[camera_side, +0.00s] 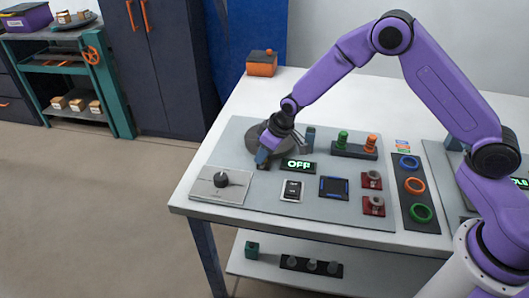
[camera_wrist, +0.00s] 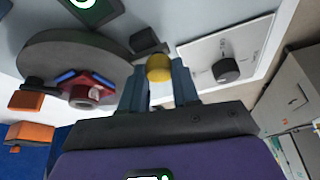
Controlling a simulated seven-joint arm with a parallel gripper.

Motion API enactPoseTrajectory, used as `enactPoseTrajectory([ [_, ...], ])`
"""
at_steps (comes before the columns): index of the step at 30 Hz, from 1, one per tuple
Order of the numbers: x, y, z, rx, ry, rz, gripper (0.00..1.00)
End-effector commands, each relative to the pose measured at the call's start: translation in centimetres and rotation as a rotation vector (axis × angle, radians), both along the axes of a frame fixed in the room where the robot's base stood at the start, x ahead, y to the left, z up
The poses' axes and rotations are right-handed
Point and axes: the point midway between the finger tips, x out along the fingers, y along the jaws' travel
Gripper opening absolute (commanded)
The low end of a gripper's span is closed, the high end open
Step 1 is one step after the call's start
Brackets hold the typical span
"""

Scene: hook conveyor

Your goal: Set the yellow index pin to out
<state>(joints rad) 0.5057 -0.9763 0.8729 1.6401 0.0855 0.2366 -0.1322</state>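The yellow index pin (camera_wrist: 158,68) shows in the wrist view as a round yellow knob between my gripper's fingertips (camera_wrist: 159,82). The blue-grey fingers touch it on both sides, and no gap shows. The pin's lower part and its mount are hidden. In the side view my gripper (camera_side: 263,160) is low at the panel, at the front edge of a dark grey round disc (camera_side: 254,133); the pin cannot be made out there. The disc also shows in the wrist view (camera_wrist: 50,50), with a red and blue fixture on it.
A black dial (camera_side: 221,180) on a white plate stands left of my gripper. A display reading OFF (camera_side: 298,166), a rocker switch (camera_side: 292,190) and red fixtures (camera_side: 372,180) lie to the right. An orange box (camera_side: 262,63) stands at the back of the table.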

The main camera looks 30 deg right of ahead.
Motion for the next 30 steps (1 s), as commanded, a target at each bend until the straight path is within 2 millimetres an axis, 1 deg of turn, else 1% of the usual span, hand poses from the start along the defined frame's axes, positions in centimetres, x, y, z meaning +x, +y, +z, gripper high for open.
enactPoseTrajectory([
  [3,-0.2,0.2,0.0,0.0,0.001,0.001,0.0],
  [10,-1.4,1.4,0.0,-0.001,0.002,0.002,0.0],
  [18,-1.7,1.6,0.0,-0.001,0.004,0.004,0.0],
  [19,-1.7,1.7,0.0,-0.001,0.005,0.004,0.4],
  [20,-1.7,1.7,0.0,-0.001,0.005,0.004,0.5],
  [21,-1.7,1.6,0.0,-0.001,0.004,0.004,0.56],
  [30,-1.5,1.5,0.1,0.0,0.001,0.001,0.56],
])
